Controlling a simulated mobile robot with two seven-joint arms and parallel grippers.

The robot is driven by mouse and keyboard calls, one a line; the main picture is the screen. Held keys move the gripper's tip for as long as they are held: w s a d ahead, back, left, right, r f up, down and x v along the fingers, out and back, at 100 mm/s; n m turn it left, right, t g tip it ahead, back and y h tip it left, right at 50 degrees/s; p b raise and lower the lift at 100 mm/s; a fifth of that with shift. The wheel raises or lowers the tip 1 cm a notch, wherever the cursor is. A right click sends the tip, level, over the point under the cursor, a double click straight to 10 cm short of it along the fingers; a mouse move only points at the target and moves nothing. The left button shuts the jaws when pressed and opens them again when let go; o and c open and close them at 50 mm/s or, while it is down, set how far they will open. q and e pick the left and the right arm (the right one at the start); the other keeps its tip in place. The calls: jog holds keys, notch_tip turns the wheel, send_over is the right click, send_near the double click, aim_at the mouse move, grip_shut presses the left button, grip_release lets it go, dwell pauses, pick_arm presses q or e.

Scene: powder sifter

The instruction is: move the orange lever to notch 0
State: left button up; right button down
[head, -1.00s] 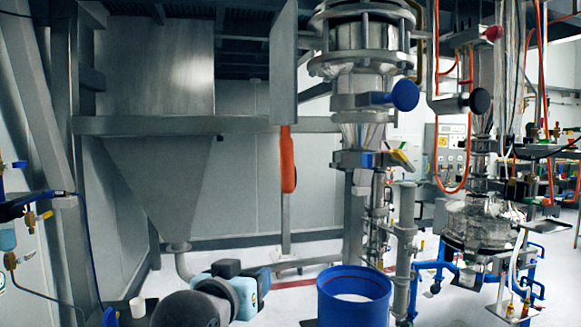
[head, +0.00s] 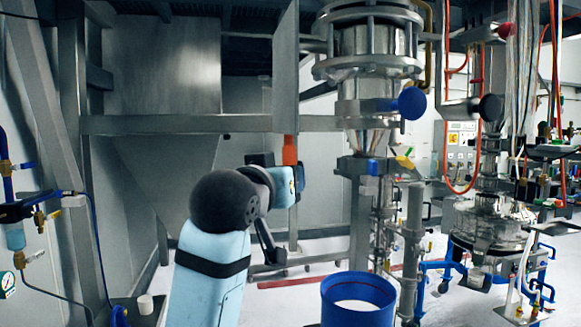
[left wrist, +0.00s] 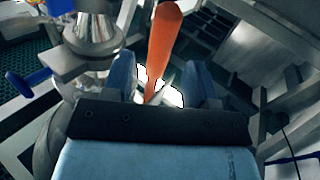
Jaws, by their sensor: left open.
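The orange lever (head: 290,150) hangs on the grey upright post in the head view; my left wrist hides its lower part. In the left wrist view the orange lever (left wrist: 164,38) runs down between the two blue fingers of my left gripper (left wrist: 162,68). The fingers stand apart on either side of it in the picture. I cannot tell how deep between them it sits or whether either touches it. In the head view my left gripper is mostly hidden by its own wrist. No notch marks can be made out. My right gripper is not in view.
A blue drum (head: 357,310) stands on the floor at front centre. The steel sifter column (head: 376,70) with a blue knob (head: 411,103) is right of the lever. A grey horizontal beam (head: 180,124) crosses behind my arm, with a steel hopper (head: 160,65) at left.

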pick_arm(q)
jog(key=p+x, duration=0.1)
jog(key=x, duration=0.4)
